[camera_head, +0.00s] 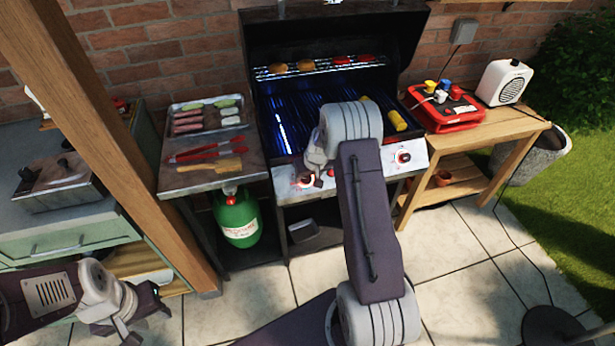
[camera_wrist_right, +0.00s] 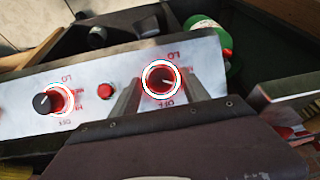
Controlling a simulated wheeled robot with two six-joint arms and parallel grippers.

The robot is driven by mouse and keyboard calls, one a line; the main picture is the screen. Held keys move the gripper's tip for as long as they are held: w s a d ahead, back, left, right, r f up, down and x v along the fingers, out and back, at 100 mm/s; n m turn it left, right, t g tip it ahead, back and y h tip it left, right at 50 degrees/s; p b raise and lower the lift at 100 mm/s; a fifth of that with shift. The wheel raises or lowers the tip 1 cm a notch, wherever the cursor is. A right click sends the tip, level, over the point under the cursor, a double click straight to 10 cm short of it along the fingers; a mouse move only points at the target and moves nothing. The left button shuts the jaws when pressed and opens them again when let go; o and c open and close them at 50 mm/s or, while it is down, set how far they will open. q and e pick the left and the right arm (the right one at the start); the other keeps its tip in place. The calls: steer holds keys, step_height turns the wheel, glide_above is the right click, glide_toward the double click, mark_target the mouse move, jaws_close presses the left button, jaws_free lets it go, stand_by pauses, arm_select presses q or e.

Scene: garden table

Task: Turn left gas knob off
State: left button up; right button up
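The grill (camera_head: 340,150) stands with its lid up, and its pale control panel (camera_head: 350,178) faces me. The left gas knob (camera_head: 305,182) is dark, with a bright ring and red marks around it. It also shows in the right wrist view (camera_wrist_right: 161,79), where the picture is turned over. My right gripper (camera_wrist_right: 160,93) is open, with one finger on either side of the left knob; contact cannot be made out. My left gripper (camera_head: 135,318) is low at the left, away from the grill.
A green gas bottle (camera_head: 238,217) stands below the left side shelf (camera_head: 195,180), which holds a food tray (camera_head: 206,102) and red tongs (camera_head: 205,152). A wooden post (camera_head: 110,130) rises between my left arm and the grill. A wooden table (camera_head: 485,145) stands right.

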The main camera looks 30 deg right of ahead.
jaws_close()
steer(key=shift+f+b, duration=0.1)
steer(key=shift+b, duration=0.2)
steer(key=m+y+b, duration=0.1)
steer(key=m+b, duration=0.1)
steer(key=b, duration=0.2)
steer(key=m+t+y+b, duration=0.1)
steer(key=m+b, duration=0.2)
steer(key=b, duration=0.2)
steer(key=m+t+b, duration=0.1)
steer(key=m+b, duration=0.2)
steer(key=b, duration=0.1)
steer(key=shift+s+d+f+y+b, duration=0.2)
steer(key=shift+f+y+b, duration=0.1)
steer(key=shift+y, duration=0.1)
steer(key=shift+s+r+m+t+b, duration=0.15)
steer(key=shift+m+t+b, duration=0.45)
steer(key=shift+m+b, duration=0.85)
steer(key=shift+r, duration=0.1)
steer(key=shift+o, duration=1.2)
jaws_free()
